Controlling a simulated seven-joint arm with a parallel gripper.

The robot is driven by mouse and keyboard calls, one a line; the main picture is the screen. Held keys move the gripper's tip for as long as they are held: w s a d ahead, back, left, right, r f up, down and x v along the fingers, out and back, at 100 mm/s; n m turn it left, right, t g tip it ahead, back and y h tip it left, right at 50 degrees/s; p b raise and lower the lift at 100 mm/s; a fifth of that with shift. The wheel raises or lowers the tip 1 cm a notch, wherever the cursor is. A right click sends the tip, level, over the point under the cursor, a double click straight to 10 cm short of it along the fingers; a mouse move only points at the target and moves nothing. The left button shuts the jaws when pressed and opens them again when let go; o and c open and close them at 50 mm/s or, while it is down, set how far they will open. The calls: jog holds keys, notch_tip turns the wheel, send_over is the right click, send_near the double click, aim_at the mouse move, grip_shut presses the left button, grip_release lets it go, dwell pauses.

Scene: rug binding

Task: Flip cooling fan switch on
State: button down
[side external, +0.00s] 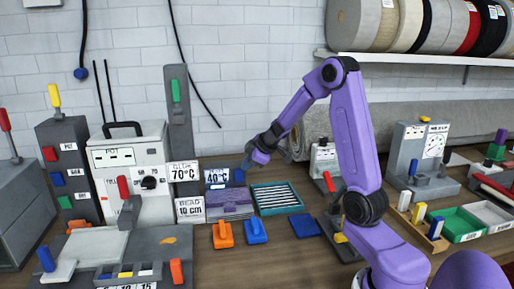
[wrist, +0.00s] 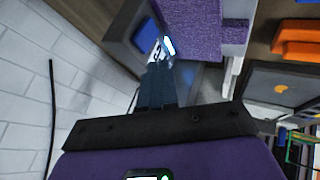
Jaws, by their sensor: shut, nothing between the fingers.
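My gripper (side external: 250,160) is shut and empty, pointing down at the end of the purple arm. It hangs just above and to the right of the white 40 °C sign (side external: 217,176). A small blue part (side external: 238,177) stands beside that sign, just below the fingers. In the wrist view the shut fingers (wrist: 158,70) reach toward a white label (wrist: 168,46) and a blue block (wrist: 145,35); I cannot tell whether they touch. No switch is readable as the cooling fan switch; the blue part may be it.
A purple rug piece (side external: 230,203) lies below the sign, with a teal tray (side external: 276,198) to its right. Orange (side external: 222,235) and blue (side external: 255,231) blocks lie in front.

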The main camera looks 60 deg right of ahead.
notch_tip(320, 180, up, 6)
jog(key=s+d, duration=0.1)
jog(key=s, duration=0.2)
jog(key=shift+r, duration=0.2)
jog(key=shift+d, duration=0.1)
dwell(0.4)
